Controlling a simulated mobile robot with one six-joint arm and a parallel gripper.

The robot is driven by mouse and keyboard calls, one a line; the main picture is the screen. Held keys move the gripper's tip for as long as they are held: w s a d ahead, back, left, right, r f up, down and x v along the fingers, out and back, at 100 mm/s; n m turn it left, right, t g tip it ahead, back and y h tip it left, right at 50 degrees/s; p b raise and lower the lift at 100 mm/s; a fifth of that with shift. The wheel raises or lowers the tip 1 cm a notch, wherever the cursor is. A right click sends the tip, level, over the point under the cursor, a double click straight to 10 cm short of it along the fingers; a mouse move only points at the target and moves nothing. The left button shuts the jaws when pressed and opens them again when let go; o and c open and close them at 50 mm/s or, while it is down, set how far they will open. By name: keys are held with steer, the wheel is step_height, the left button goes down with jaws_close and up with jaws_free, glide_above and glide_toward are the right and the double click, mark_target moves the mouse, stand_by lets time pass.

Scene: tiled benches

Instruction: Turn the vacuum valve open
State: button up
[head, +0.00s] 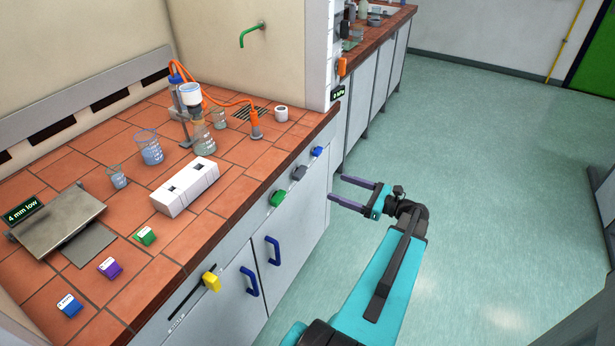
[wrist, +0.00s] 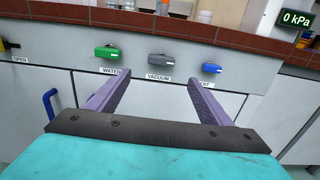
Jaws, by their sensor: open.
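The vacuum valve is a grey knob (head: 299,172) on the bench front, between a green knob (head: 278,198) and a blue knob (head: 317,152). In the wrist view the grey knob (wrist: 160,59) sits above a "VACUUM" label, with its long side roughly level. My gripper (head: 336,187) is open and empty, in front of the bench face and apart from the knob. In the wrist view the two purple fingers of my gripper (wrist: 152,68) point at the panel, with the grey knob between them and beyond their tips.
A display (wrist: 296,19) reads 0 kPa. The green knob (wrist: 107,52) and blue knob (wrist: 211,68) flank the grey one. Below are blue door handles (head: 273,250). A flask (head: 203,138) with an orange hose stands on the tiled bench (head: 235,180). The floor at right is clear.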

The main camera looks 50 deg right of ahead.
mark_target(303, 175)
steer(key=shift+d, duration=0.1)
steer(key=shift+p+x, duration=1.45)
steer(key=shift+x, duration=5.3)
steer(key=shift+d, duration=0.1)
steer(key=c, duration=1)
steer(key=shift+a, duration=0.6)
steer(key=shift+d+f, duration=0.15)
steer(key=shift+d, duration=0.25)
steer(key=shift+c, duration=0.2)
